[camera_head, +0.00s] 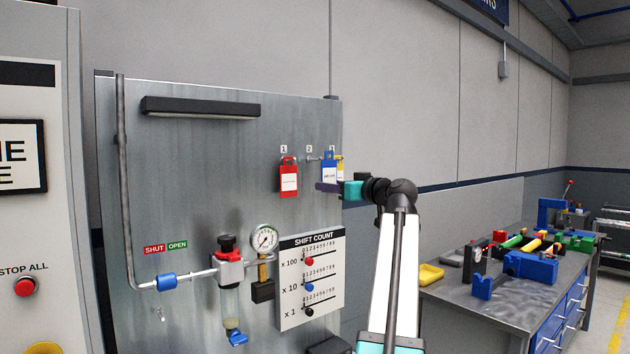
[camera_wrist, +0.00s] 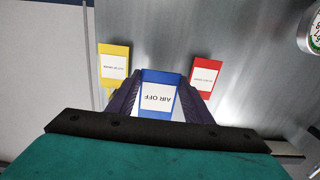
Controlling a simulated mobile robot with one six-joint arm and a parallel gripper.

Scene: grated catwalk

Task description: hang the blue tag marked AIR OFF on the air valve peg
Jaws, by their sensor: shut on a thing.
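The blue tag marked AIR OFF (camera_wrist: 157,96) is between the two dark fingers of my gripper (camera_wrist: 154,105), which is shut on it. In the head view the blue tag (camera_head: 329,172) is upright in front of the grey panel, near the numbered pegs. I cannot tell whether its top is still on a peg. My gripper (camera_head: 330,187) comes in from the right at its lower part.
A red tag (camera_head: 288,178) hangs left of the blue one, and a yellow tag (camera_wrist: 115,65) hangs close on its other side. A gauge (camera_head: 264,239) and a SHIFT COUNT board (camera_head: 311,275) are below. A cluttered workbench (camera_head: 510,290) stands at right.

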